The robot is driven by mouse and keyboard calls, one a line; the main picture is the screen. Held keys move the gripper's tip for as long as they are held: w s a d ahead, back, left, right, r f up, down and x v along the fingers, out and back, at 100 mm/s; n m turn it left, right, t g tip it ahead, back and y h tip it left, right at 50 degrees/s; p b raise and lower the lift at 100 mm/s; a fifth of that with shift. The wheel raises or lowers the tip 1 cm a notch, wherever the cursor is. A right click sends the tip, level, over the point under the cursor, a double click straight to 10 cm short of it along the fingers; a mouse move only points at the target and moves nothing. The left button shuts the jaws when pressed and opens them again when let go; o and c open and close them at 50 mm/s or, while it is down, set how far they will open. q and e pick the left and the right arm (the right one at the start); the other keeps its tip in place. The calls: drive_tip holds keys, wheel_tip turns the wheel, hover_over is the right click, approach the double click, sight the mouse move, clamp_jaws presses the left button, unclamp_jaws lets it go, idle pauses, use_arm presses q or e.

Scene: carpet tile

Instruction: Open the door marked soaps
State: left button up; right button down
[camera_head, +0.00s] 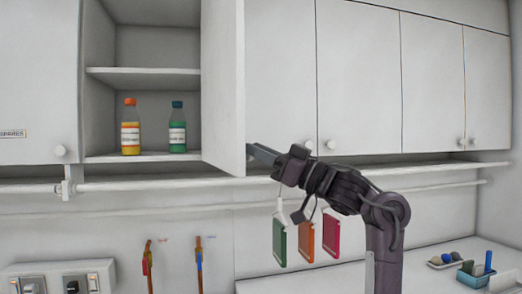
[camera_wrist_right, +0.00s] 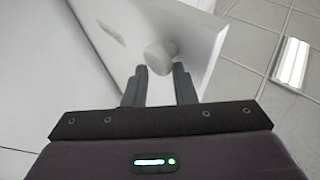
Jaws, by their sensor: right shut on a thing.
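The cabinet door (camera_head: 223,85) stands swung open toward me, showing two bottles inside: an orange-capped one with yellow contents (camera_head: 130,127) and a green one (camera_head: 177,128). My right gripper (camera_head: 252,150) is at the door's lower front corner, on its outer face. In the right wrist view the round knob (camera_wrist_right: 158,52) sits between the fingertips (camera_wrist_right: 160,70), and the gripper is shut on it. A small label (camera_wrist_right: 111,33) shows on the door beside the knob, too blurred to read. My left gripper is not in view.
A shut door at left bears a label ending in "SPARES" (camera_head: 13,133). Closed cabinet doors (camera_head: 358,80) continue to the right. A rail (camera_head: 130,185) runs below, with green, orange and pink tags (camera_head: 306,242) hanging behind my arm. A blue caddy (camera_head: 474,275) stands on the counter.

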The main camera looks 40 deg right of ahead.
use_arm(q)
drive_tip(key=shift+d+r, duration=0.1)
use_arm(e)
drive_tip(key=shift+w+d+r, duration=0.1)
drive_tip(key=shift+d+r, duration=0.05)
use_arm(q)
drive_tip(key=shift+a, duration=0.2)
use_arm(e)
drive_tip(key=shift+a, duration=0.2)
